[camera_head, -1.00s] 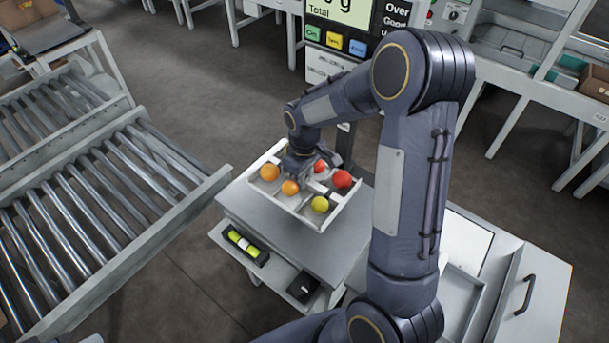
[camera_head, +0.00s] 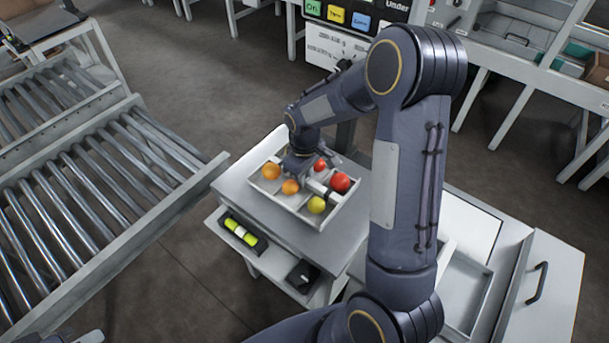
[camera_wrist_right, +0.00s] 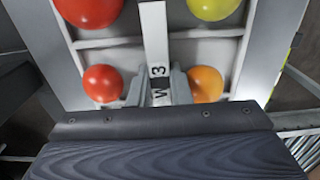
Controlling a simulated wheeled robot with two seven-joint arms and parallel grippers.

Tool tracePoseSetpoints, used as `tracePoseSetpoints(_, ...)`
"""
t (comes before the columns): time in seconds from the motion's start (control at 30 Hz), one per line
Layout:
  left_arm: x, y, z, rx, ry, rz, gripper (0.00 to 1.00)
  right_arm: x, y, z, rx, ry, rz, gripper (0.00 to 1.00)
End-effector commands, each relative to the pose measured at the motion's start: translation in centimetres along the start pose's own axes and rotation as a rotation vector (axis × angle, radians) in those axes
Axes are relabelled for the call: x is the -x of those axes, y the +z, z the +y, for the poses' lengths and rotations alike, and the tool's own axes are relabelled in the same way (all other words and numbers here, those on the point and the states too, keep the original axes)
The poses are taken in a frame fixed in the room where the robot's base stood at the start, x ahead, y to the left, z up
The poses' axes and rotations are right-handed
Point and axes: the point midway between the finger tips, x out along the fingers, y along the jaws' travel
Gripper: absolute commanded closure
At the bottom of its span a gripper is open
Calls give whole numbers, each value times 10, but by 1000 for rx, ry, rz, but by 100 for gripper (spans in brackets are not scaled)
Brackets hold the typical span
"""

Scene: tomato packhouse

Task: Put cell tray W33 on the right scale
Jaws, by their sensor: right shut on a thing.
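Cell tray W33 (camera_head: 282,207) is a pale divided tray with red, orange and yellow-green tomatoes in its cells. It is over the grey top (camera_head: 240,188) of a stand with a display (camera_head: 345,12) behind it. Whether it touches that top I cannot tell. My right gripper (camera_head: 300,165) is shut on the tray's central handle strip. In the right wrist view the jaws (camera_wrist_right: 160,88) straddle this strip (camera_wrist_right: 155,35), marked "W" and "3"; part of the label is hidden. My left gripper (camera_head: 88,337) barely shows at the bottom left edge; its jaws cannot be seen.
A roller conveyor (camera_head: 80,200) runs along the left. A shelf under the grey top holds a yellow-green item (camera_head: 240,232) and a small black box (camera_head: 303,277). A white unit with a drawer handle (camera_head: 537,282) is at the lower right. Benches (camera_head: 540,80) stand behind.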

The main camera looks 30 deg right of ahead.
Motion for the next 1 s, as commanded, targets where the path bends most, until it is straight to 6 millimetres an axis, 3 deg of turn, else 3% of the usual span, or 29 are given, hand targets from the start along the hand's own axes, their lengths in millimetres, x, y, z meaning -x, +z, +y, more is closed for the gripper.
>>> tracePoseSetpoints(0.7,-4,2,-2,0,0,0,100,-6,0,0,0,0,1,100)
tracePoseSetpoints(0.73,-3,2,-2,0,0,0,100,-5,0,0,0,0,1,81)
tracePoseSetpoints(0.9,-3,2,-1,0,0,0,100,-5,0,0,0,0,0,59)
tracePoseSetpoints(1.0,-3,2,-1,0,0,0,100,-5,0,0,0,0,0,57)
